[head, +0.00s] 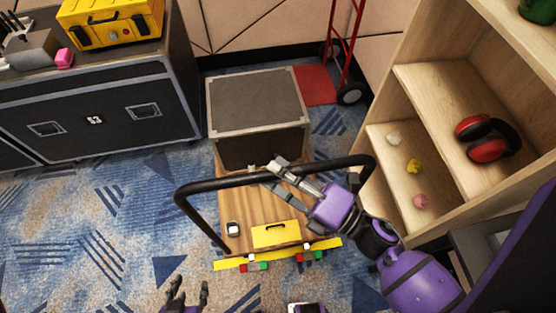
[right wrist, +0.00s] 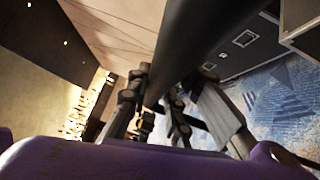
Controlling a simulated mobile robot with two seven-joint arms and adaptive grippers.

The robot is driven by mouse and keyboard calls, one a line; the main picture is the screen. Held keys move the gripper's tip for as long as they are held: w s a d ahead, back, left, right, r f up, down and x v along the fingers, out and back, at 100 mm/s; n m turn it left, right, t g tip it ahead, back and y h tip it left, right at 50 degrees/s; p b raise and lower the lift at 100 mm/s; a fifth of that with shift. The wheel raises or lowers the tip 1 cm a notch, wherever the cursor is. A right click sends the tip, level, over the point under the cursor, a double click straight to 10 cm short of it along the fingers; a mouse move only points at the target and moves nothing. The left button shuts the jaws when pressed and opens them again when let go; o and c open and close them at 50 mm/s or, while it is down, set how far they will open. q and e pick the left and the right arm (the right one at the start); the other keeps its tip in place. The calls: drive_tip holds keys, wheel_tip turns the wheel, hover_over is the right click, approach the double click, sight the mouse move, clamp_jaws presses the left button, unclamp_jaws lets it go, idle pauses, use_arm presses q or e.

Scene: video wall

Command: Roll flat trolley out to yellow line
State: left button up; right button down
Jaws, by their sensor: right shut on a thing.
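The flat trolley has a wooden deck (head: 232,205) and a black push handle (head: 225,180), which also shows in the right wrist view (right wrist: 190,40). A large dark case (head: 258,105) stands at the deck's far end. My right gripper (head: 275,172) is shut on the handle bar, near its middle. A yellow strip (head: 230,264) runs along the deck's near edge and reaches past it on both sides; I cannot tell whether it is on the floor or on the trolley. My left gripper (head: 187,292) is open and empty at the bottom edge, apart from the trolley.
Small red and green blocks lie by the strip. A yellow box (head: 276,235) is on the deck. A wooden shelf (head: 450,90) with red earmuffs (head: 482,139) stands right, a black flight case (head: 100,120) left, a red hand truck (head: 343,60) behind. Carpet at left is clear.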

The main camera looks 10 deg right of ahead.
drive_tip(key=shift+s, duration=0.25)
drive_tip(key=c, duration=1.6)
unclamp_jaws()
drive_tip(key=shift+o, duration=0.2)
drive_tip(key=v, duration=1.2)
